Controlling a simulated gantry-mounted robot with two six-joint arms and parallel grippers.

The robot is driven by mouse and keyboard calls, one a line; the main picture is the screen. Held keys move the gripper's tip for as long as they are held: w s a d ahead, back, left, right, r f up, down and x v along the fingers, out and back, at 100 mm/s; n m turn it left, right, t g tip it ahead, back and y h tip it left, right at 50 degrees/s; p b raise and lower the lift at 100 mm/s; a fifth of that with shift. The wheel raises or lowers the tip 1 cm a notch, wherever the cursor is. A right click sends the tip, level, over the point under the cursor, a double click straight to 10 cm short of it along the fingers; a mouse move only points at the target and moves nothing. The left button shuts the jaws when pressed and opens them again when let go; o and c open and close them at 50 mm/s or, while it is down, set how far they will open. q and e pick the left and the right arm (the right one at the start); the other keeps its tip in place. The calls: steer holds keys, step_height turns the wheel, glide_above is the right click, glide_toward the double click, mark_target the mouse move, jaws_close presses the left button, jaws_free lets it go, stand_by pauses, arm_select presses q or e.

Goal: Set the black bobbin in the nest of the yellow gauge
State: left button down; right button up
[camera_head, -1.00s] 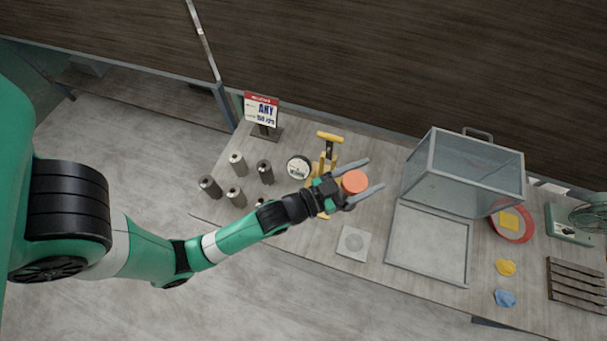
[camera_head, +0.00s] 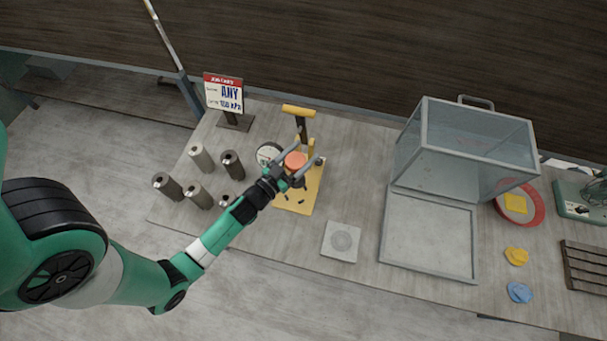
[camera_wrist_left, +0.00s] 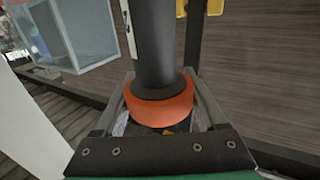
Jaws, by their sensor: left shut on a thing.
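My left gripper (camera_head: 297,168) is shut on the black bobbin's orange end (camera_head: 296,160). In the left wrist view the orange flange (camera_wrist_left: 160,105) sits between the two fingers, with the bobbin's black barrel (camera_wrist_left: 154,45) running away from it. From above only the orange end shows, in front of the yellow gauge's upright. The yellow gauge (camera_head: 305,201) has a flat base, a black-and-yellow upright and a yellow top bar. The gripper and bobbin hide its nest, so I cannot tell whether the bobbin touches it. My right gripper is not in view.
A round white dial (camera_head: 268,153) stands just left of the gauge. Several grey and dark cylinders (camera_head: 200,158) stand further left, near a sign (camera_head: 224,93). A square pad (camera_head: 341,241), a clear case (camera_head: 465,150) and a red dish (camera_head: 536,211) lie to the right.

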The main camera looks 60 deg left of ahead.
arm_select(q)
steer(key=f+b, duration=0.4)
steer(key=f, duration=0.1)
steer(key=shift+s+f+b, duration=0.2)
steer(key=shift+f+b, duration=1.5)
steer(key=shift+f, duration=0.75)
steer(key=shift+f, duration=0.2)
jaws_free()
steer(key=shift+r, duration=0.3)
steer(key=p+v, duration=0.1)
steer(key=v, duration=1.1)
steer(key=shift+p, duration=0.4)
